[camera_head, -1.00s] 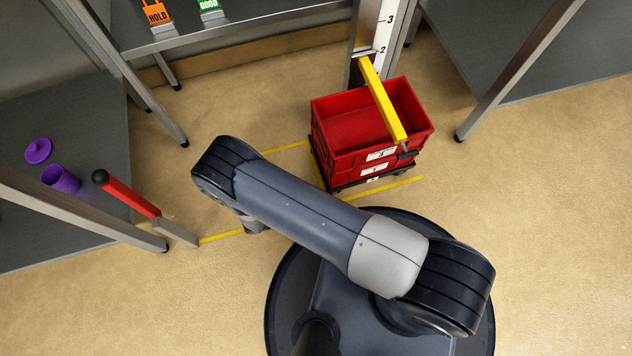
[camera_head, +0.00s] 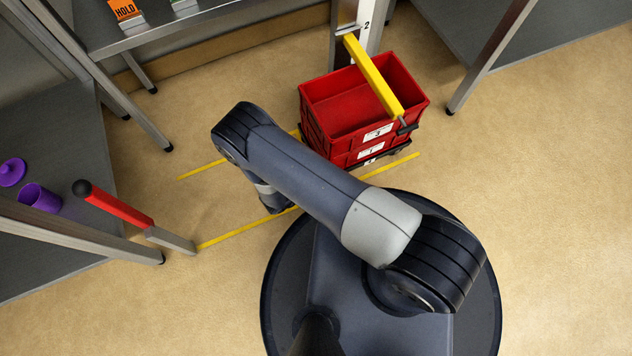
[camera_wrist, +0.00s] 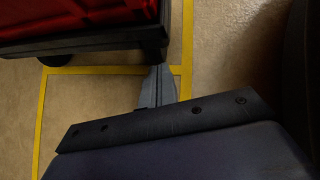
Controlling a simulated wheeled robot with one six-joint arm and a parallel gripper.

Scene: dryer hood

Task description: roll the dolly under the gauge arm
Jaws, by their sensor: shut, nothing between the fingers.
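The dolly (camera_head: 398,154) is a low black frame carrying stacked red crates (camera_head: 385,140) with white labels. The yellow gauge arm (camera_head: 375,76) reaches out from the numbered post (camera_head: 367,28) and lies across above the open top crate in the picture. In the wrist view the dolly's black corner (camera_wrist: 152,36), part of a red crate (camera_wrist: 75,14) and a dark wheel (camera_wrist: 56,60) show at the top left. My gripper (camera_wrist: 158,70) is shut and empty, its tips close to that corner; I cannot tell whether they touch. In the head view my arm hides the fingers.
Yellow floor tape (camera_head: 240,229) marks an area around the dolly. A red-handled lever with a black knob (camera_head: 118,205) stands at the left. A purple cup (camera_head: 40,197) and lid (camera_head: 12,172) lie on the left shelf. Steel table legs (camera_head: 490,55) flank the area. Floor at right is clear.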

